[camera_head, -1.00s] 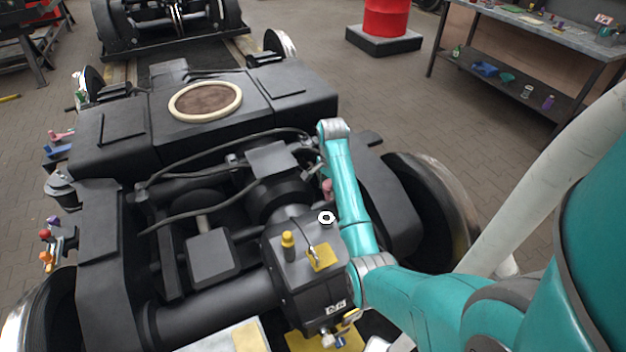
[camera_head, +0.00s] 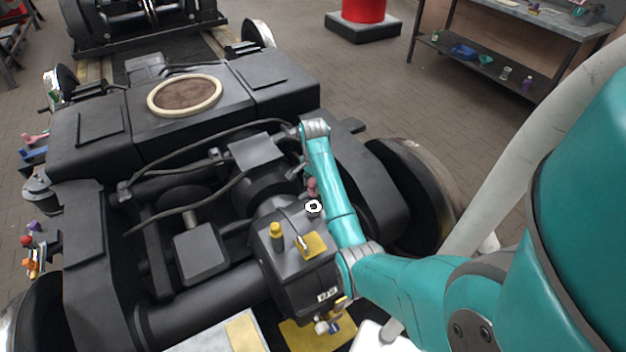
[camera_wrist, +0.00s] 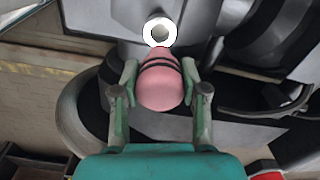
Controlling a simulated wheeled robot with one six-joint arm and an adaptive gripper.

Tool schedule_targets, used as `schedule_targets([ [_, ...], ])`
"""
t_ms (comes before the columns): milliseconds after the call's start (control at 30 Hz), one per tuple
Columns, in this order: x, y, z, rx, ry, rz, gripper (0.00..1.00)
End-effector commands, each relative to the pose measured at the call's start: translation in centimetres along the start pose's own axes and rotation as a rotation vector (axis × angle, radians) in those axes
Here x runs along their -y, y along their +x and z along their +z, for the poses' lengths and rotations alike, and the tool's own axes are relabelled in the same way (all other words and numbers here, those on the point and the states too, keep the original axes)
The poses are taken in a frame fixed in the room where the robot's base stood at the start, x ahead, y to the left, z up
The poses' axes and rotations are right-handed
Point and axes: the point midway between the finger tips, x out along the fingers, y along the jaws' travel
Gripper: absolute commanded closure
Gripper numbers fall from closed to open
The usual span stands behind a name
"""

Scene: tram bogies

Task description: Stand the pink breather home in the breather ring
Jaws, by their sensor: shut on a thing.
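The pink breather (camera_wrist: 161,84) has dark bands and lies between the two fingers of my gripper (camera_wrist: 160,90) in the wrist view. The gripper is shut on it. In the head view the breather (camera_head: 312,187) shows as a small pink shape beside my arm, just above the white ring in the picture. The white breather ring (camera_head: 313,206) sits at the top of the dark gear housing. In the wrist view the ring (camera_wrist: 146,31) is just beyond the breather's narrow end, its hole partly open to view. I cannot tell whether they touch. My arm hides most of the gripper in the head view.
A yellow-knobbed plug (camera_head: 276,232) and a yellow plate (camera_head: 313,244) are on the housing near the ring. Dark hoses (camera_head: 190,208) run across the bogie to the left. A wheel (camera_head: 420,190) stands to the right. A workbench (camera_head: 560,25) is at the back right.

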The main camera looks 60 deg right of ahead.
Motion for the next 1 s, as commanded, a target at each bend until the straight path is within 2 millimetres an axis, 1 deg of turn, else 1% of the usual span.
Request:
schedule_targets([
  [100, 0.0, 0.8, 0.0, 0.000, 0.000, 0.001, 0.94],
  [333, 0.0, 1.6, 0.0, -0.001, 0.000, -0.001, 0.94],
  [1000, 0.0, 1.8, 0.0, 0.000, 0.000, -0.001, 0.94],
])
